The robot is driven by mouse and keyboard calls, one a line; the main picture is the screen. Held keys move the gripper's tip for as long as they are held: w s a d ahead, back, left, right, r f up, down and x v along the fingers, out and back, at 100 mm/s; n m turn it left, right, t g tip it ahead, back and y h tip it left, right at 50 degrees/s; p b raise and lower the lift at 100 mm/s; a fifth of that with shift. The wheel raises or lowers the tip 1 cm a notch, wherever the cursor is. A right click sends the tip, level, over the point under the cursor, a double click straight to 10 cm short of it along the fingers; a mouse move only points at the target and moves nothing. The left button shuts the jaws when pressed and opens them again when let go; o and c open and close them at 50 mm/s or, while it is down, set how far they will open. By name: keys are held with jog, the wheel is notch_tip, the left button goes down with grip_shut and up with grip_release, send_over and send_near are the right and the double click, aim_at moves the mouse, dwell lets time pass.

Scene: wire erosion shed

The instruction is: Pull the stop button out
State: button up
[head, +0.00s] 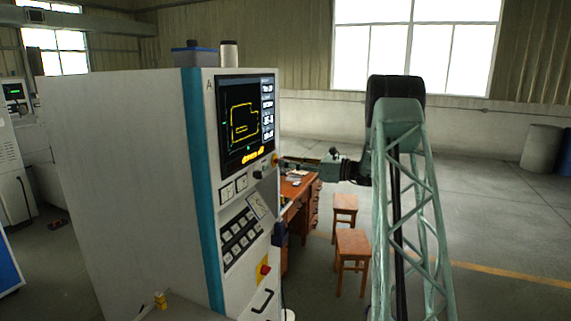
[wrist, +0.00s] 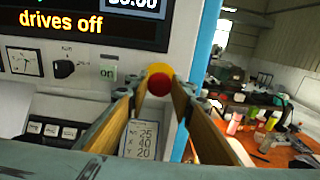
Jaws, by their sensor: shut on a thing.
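The stop button (wrist: 159,86) is a red cap with a yellow surround on the machine's front panel, right of the green "on" button (wrist: 108,72) in the wrist view. My gripper (wrist: 157,94) reaches the panel with one finger on each side of the red cap, and it is shut on the cap. In the head view my gripper (head: 284,162) meets the panel's right edge just below the screen, and it largely hides the button there.
The screen (head: 246,118) reads "drives off". A black rotary knob (wrist: 64,68) is left of the green button. A red-and-yellow switch (head: 264,269) and a black handle (head: 262,301) are lower on the cabinet. A desk (head: 299,192) and stools (head: 352,245) stand behind.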

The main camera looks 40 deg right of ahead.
jog(key=shift+s+d, duration=0.1)
jog(key=shift+s, duration=0.15)
jog(key=o, duration=1.2)
jog(key=shift+s+d, duration=0.1)
jog(key=shift+s, duration=0.05)
jog(key=shift+c, duration=0.2)
jog(key=v, duration=1.1)
jog(key=shift+s+d, duration=0.2)
jog(key=shift+s, duration=0.1)
